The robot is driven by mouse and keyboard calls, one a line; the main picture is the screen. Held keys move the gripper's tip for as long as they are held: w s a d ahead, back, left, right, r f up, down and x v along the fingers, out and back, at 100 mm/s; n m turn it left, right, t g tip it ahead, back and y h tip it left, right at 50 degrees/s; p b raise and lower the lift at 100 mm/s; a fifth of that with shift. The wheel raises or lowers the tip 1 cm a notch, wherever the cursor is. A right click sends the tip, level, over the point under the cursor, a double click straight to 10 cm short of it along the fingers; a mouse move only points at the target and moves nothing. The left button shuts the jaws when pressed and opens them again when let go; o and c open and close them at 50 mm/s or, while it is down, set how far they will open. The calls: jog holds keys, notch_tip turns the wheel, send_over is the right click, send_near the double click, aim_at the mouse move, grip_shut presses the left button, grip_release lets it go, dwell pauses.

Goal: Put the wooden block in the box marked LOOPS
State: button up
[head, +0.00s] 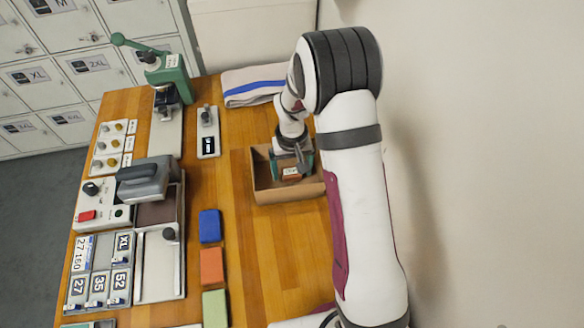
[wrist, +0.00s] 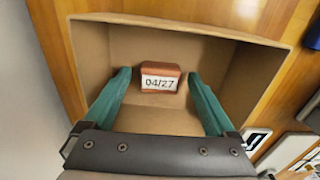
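A small reddish-brown block with a white label reading 04/27 (wrist: 160,78) lies in an open cardboard box (wrist: 240,55). In the head view the block (head: 291,173) shows inside the box (head: 290,193), partly covered by my gripper (head: 291,160). My gripper reaches down into the box. In the wrist view its two green fingers (wrist: 159,76) are apart, one on each side of the block, with a small gap at each side. I see no LOOPS marking on the visible box walls.
Blue (head: 210,226), orange (head: 211,266) and green (head: 215,308) blocks lie on the wooden table (head: 265,260) in front and left of the box. A green press (head: 170,75), a grey device (head: 145,180) and number plates (head: 97,287) stand left. A striped cloth (head: 252,86) lies behind.

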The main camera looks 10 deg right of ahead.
aim_at(292, 172)
jog(key=s+r, duration=0.3)
jog(key=r, duration=1.2)
jog(key=s+a+r+m+y, duration=0.1)
jog(key=s+r+m, duration=0.1)
jog(key=s, duration=1)
jog(key=s+a+r+m, duration=0.1)
jog(key=s+r+m, duration=0.2)
jog(key=s, duration=0.9)
jog(key=shift+s+m+y, duration=0.15)
jog(key=shift+m+y, duration=0.15)
jog(key=shift+y, duration=0.1)
jog(key=shift+r, duration=0.1)
